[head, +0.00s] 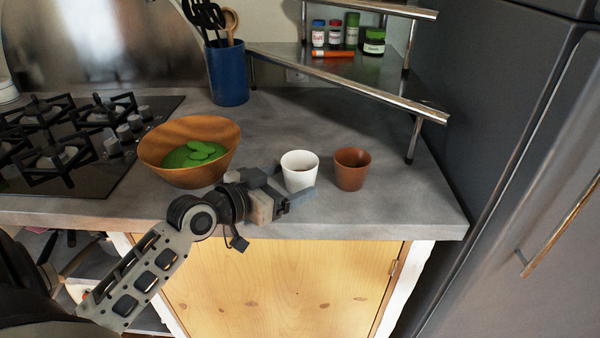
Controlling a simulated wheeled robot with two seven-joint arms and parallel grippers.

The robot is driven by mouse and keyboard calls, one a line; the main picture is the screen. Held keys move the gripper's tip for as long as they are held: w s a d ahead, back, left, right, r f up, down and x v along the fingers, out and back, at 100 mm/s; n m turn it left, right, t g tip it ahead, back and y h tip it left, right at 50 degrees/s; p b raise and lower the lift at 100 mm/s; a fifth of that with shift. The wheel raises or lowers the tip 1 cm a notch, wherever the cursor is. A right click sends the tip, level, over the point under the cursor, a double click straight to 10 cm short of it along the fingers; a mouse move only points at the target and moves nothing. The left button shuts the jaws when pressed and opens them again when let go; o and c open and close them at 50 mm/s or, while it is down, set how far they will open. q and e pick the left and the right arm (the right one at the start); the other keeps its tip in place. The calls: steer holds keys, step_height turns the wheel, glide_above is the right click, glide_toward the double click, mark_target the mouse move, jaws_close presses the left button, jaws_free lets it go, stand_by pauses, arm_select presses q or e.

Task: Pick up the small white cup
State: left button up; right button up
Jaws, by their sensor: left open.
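The small white cup (299,168) stands upright on the grey counter, near its front edge. My left gripper (291,186) is at the cup, coming in from the left and front. Its jaws are open, with one finger in front of the cup's lower part and the other to the cup's left. Whether a finger touches the cup I cannot tell. The front finger hides part of the cup's base. My right gripper is not in view.
A brown cup (351,170) stands close to the right of the white cup. A wooden bowl (172,138) with green contents is to the left. A blue utensil holder (228,76), a metal corner shelf (345,82) with small jars, and a gas hob (62,140) stand around. The counter's right front is clear.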

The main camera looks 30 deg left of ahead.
arm_select(q)
steer(key=shift+x, duration=0.8)
steer(key=c, duration=1.1)
steer(key=shift+c, duration=0.2)
steer(key=shift+r, duration=0.1)
